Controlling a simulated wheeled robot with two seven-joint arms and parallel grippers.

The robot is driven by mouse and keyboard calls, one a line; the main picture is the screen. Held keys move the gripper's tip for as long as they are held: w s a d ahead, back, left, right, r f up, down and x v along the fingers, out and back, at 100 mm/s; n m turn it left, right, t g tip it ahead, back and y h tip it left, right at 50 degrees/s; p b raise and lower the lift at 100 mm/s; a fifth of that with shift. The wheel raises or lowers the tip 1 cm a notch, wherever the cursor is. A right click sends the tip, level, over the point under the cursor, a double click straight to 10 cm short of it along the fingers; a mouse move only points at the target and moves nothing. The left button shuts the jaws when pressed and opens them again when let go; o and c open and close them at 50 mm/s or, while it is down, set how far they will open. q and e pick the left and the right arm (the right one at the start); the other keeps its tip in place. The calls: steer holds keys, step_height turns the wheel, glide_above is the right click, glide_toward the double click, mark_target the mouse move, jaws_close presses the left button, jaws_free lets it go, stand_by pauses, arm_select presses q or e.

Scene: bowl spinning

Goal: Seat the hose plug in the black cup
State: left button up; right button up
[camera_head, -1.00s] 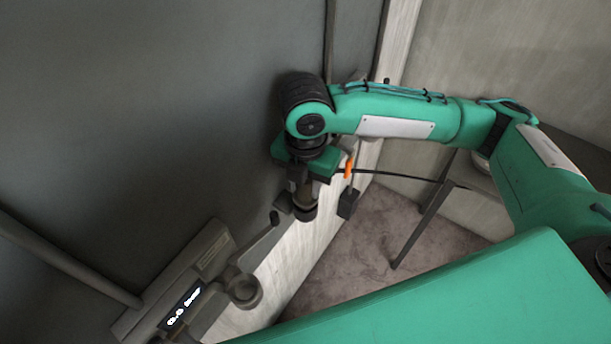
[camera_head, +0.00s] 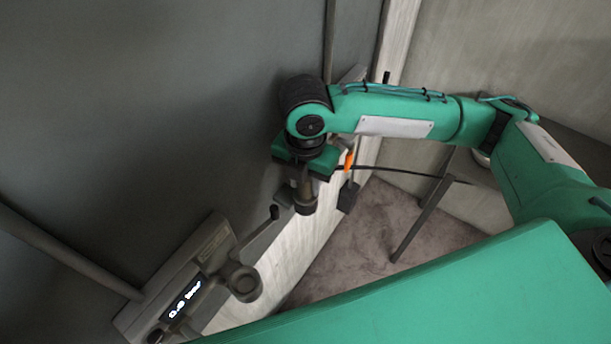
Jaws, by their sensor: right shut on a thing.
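My right gripper (camera_head: 308,180) hangs from the green arm that comes in from the right, pointing down. It is shut on the hose plug (camera_head: 306,204), a dark grey-brown cylinder held upright between the fingers. The black cup (camera_head: 244,282) is a dark round cup at the side of the wall device, at the lower left of the plug. The plug is clear of the cup, with a gap between them. A thin dark hose (camera_head: 395,171) runs behind the gripper to the right. My left gripper does not show.
The wall device (camera_head: 180,290) has a lit display, a pipe (camera_head: 70,258) at its left and a lever (camera_head: 262,235) at its upper right. An orange item (camera_head: 349,162) and a black block (camera_head: 348,197) are close by the gripper. A dark-legged table (camera_head: 425,215) stands at right.

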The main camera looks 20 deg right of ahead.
steer(key=o, duration=1.2)
steer(key=shift+c, duration=0.2)
step_height(320, 180, up, 14)
steer(key=b, duration=0.2)
steer(key=shift+f, duration=0.15)
